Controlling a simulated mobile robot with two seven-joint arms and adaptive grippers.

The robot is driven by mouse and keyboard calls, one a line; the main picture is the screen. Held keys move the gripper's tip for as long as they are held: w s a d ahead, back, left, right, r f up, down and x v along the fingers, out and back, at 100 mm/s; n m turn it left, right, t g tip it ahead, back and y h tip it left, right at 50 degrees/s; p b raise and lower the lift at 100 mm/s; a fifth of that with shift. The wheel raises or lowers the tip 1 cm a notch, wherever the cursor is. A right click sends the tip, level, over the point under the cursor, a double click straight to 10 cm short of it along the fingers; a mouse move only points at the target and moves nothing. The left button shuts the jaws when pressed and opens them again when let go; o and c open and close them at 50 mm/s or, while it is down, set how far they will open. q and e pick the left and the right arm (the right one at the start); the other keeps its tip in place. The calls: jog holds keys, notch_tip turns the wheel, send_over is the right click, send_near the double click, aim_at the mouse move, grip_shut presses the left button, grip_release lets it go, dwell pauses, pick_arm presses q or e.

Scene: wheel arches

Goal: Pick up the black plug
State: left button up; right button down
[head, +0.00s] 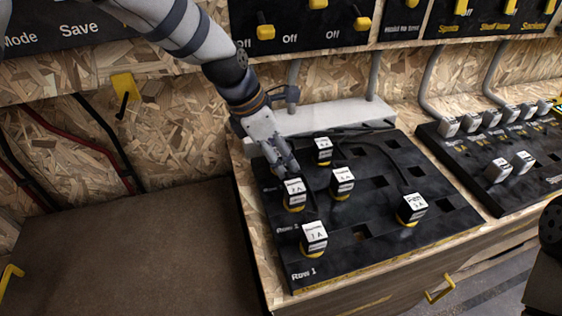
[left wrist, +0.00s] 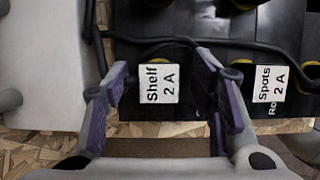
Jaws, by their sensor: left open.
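Several black plugs with white labelled tops and yellow bases stand on a black socket board (head: 365,240). In the left wrist view my left gripper (left wrist: 164,72) is open, with one finger on each side of this plug; contact cannot be told. My right gripper is out of view.
Black cables (left wrist: 135,40) run across the board beside the plugs. A second board (head: 500,160) with grey plugs stands to the right. A switch panel (head: 300,25) hangs above. A brown surface (head: 130,250) at the left is clear.

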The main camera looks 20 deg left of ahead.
pick_arm(q)
jog(key=shift+r, duration=0.15)
jog(key=shift+c, duration=0.6)
grip_shut()
